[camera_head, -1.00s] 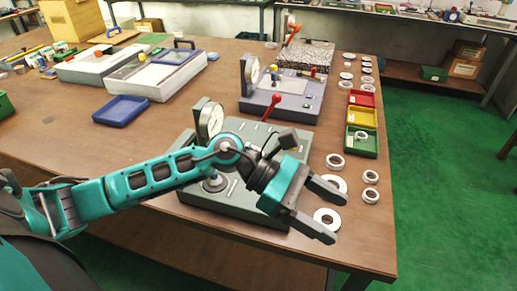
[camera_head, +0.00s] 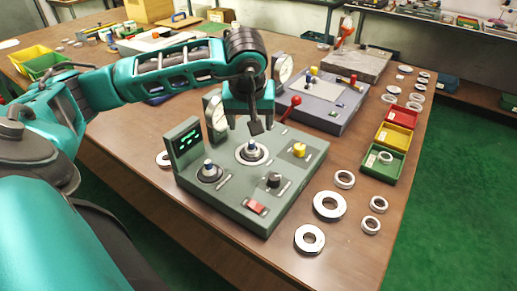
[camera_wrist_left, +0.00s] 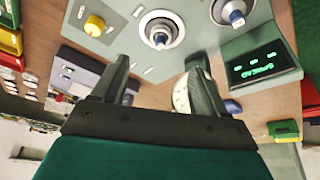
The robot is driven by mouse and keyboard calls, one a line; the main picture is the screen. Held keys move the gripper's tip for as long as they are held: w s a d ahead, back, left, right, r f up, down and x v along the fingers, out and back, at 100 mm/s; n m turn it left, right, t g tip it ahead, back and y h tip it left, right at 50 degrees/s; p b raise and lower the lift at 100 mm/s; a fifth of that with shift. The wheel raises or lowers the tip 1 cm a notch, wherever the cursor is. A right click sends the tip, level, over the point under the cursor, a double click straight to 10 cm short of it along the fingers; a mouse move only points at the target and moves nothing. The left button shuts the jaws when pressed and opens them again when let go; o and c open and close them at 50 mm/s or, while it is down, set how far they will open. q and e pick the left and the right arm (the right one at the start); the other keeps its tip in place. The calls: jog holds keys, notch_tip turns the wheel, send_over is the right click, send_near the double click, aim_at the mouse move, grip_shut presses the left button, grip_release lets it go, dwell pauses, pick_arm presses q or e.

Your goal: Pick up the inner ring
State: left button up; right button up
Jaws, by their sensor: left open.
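Several metal rings lie on the table right of the green-grey gauge device (camera_head: 240,210). They include two larger flat rings (camera_head: 330,206) (camera_head: 309,239) and smaller ones, a ring (camera_head: 344,180), a ring (camera_head: 379,204) and a ring (camera_head: 370,224). I cannot tell which is the inner ring. The device carries a central spindle seat (camera_head: 251,153) and a second post (camera_head: 209,172); the seat also shows in the wrist view (camera_wrist_left: 160,31). My left gripper (camera_head: 246,122) is open and empty, pointing down above the device near the central seat. My right gripper is not in view.
The device has a lit display (camera_head: 186,142), a dial gauge (camera_head: 215,115) and knobs. Red, yellow and green bins (camera_head: 384,163) stand at the right edge; the green one holds a ring.

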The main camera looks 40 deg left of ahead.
pick_arm(q)
send_over(252, 143)
jog(key=s+d, duration=0.2)
jog(key=f, duration=0.6)
jog(key=shift+s+a, duration=0.15)
jog(key=shift+a, duration=0.1)
jog(key=shift+x, duration=3.15)
jog(key=shift+r, duration=0.1)
jog(key=c, duration=1.2)
jog(key=shift+r, duration=0.1)
jog(key=shift+c, duration=0.2)
